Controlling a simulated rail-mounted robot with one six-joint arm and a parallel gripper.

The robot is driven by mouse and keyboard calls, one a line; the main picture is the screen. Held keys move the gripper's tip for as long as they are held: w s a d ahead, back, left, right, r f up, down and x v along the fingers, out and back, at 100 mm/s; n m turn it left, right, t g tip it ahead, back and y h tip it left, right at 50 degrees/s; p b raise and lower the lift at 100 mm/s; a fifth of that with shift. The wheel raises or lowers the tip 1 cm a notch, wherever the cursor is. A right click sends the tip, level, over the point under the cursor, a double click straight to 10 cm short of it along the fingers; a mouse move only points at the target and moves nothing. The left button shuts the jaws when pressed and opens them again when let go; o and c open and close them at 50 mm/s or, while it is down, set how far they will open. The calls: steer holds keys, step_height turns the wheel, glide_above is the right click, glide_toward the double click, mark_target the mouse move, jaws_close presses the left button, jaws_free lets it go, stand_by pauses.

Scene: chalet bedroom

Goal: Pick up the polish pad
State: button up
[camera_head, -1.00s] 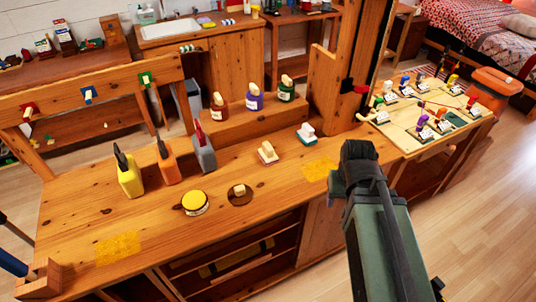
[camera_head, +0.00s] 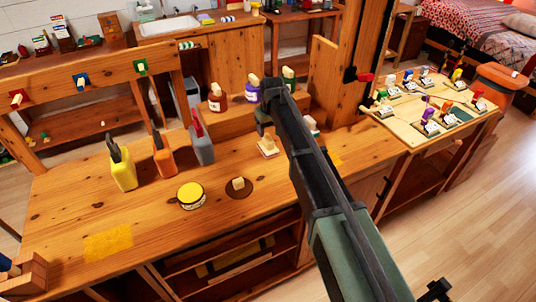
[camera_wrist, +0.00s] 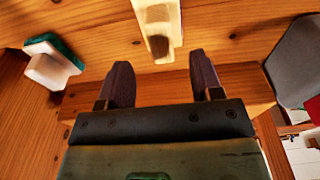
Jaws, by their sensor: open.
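A brown round pad with a pale knob (camera_head: 238,187) lies flat on the bench beside a yellow tin. A cream block with a raised grip (camera_head: 267,148) stands farther back; in the wrist view the cream block (camera_wrist: 158,25) is just ahead of the fingers. A teal-based block (camera_wrist: 52,60) is at the left of the wrist view; my arm mostly covers it in the head view. Which is the polish pad I cannot tell for certain. My gripper (camera_wrist: 160,72) is open and empty, above the bench near the cream block (camera_head: 262,130).
The yellow tin (camera_head: 191,195) sits left of the brown pad. Small jars (camera_head: 217,99) stand on the raised shelf. A board with figures (camera_head: 430,110) is at right. The front bench is mostly clear.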

mark_target(268, 137)
steer(key=f+b, duration=0.1)
steer(key=f, duration=0.1)
steer(key=f+b, duration=0.4)
steer(key=shift+w+a+f, duration=0.15)
steer(key=shift+w+a, duration=0.1)
steer(key=shift+w, duration=0.1)
steer(key=shift+r, duration=0.3)
steer(key=c, duration=1.1)
steer(key=shift+r, duration=0.1)
step_height(268, 137, up, 20)
steer(key=p, duration=2)
